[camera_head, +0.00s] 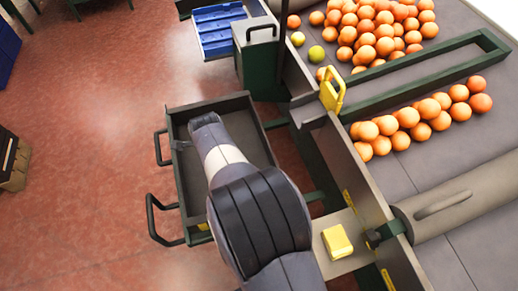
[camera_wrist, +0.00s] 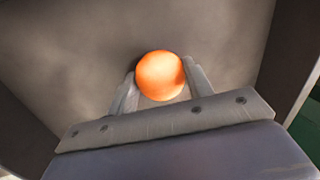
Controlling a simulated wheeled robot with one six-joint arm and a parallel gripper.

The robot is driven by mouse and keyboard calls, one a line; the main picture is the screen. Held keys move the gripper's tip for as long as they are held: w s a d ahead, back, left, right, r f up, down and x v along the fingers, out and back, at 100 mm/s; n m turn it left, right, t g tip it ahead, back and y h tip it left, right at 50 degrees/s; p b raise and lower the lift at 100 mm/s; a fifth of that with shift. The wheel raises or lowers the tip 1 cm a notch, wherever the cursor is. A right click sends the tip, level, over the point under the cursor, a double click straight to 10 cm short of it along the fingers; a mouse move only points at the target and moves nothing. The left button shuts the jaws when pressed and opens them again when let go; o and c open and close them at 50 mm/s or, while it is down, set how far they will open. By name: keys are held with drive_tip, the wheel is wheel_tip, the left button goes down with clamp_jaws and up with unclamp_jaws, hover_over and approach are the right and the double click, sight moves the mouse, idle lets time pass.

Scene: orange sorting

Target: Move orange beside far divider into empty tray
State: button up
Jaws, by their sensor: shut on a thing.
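My gripper (camera_wrist: 160,80) is shut on an orange (camera_wrist: 160,74), which shows between its two fingers in the wrist view. Behind the orange is the grey-brown inside of the tray (camera_wrist: 230,40). In the head view my arm reaches over the grey tray (camera_head: 245,103), with its end inside the tray's outline. The gripper's fingers and the held orange are hidden there by my arm. I cannot tell whether the orange touches the tray floor. The far divider (camera_head: 420,72) is a dark green bar on the sorting table, with a row of oranges (camera_head: 420,118) along its near side.
A large pile of oranges (camera_head: 370,28) lies beyond the divider, with two yellow-green fruits (camera_head: 316,54) beside it. A blue crate (camera_head: 217,28) stands at the top. A yellow handle (camera_head: 332,92) and a yellow block (camera_head: 337,242) are at the table's edge. The red floor on the left is mostly clear.

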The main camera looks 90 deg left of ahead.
idle(0.3)
drive_tip(key=o, duration=1.6)
drive_tip(key=shift+c, duration=0.2)
drive_tip(key=shift+p+v, duration=1.1)
drive_tip(key=shift+v, duration=1.5)
drive_tip(key=shift+r, duration=0.1)
drive_tip(key=a+p+v, duration=0.1)
drive_tip(key=p+v, duration=0.2)
drive_tip(key=v, duration=0.3)
drive_tip(key=shift+s+a+r+p, duration=0.15)
drive_tip(key=shift+s+r+p, duration=0.15)
drive_tip(key=shift+r, duration=0.1)
